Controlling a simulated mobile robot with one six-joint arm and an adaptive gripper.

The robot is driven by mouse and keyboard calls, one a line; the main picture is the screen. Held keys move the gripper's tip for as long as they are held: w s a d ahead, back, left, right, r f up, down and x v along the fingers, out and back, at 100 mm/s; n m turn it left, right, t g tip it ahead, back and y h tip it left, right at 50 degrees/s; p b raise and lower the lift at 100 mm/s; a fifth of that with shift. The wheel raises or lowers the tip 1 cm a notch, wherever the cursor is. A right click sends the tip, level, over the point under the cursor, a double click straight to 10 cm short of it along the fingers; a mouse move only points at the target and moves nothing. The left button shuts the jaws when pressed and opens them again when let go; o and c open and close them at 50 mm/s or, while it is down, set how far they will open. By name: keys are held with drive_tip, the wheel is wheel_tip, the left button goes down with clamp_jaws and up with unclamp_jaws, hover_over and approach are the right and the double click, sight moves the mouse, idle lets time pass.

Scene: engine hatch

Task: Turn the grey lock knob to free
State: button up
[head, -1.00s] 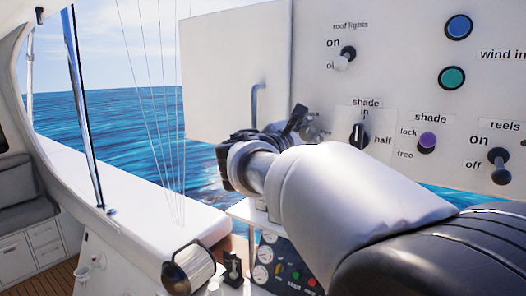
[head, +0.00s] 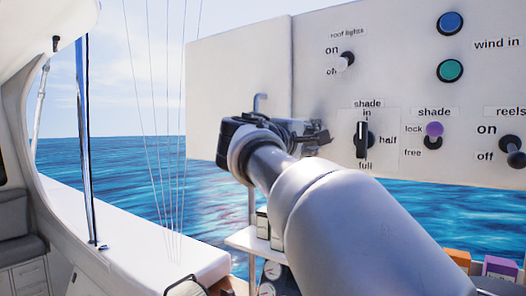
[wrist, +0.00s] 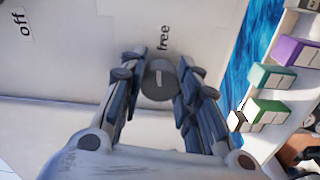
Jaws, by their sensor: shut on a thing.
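The grey lock knob (wrist: 159,80) shows in the wrist view, round, with a short white mark on its face. The mark runs roughly up and down the picture, and the sideways "free" label (wrist: 163,38) is just above the knob. My gripper (wrist: 161,86) has its two dark-blue fingers on either side of the knob, shut on it. In the head view my gripper (head: 316,137) is at the lower part of the white panel (head: 232,100), left of the black shade dial. The knob is mostly hidden there by the gripper.
Nearby on the panel are the black shade dial (head: 362,140), the purple-tipped shade lever (head: 434,131), the roof lights switch (head: 346,60) and the reels switch (head: 511,148). Below is a shelf with coloured boxes (head: 457,262). Open sea shows at the left.

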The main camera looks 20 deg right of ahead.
drive_tip(key=shift+m+b, duration=0.7)
drive_tip(key=shift+m, duration=0.3)
drive_tip(key=o, duration=1.1)
drive_tip(key=shift+c, duration=0.2)
drive_tip(key=v, duration=1.2)
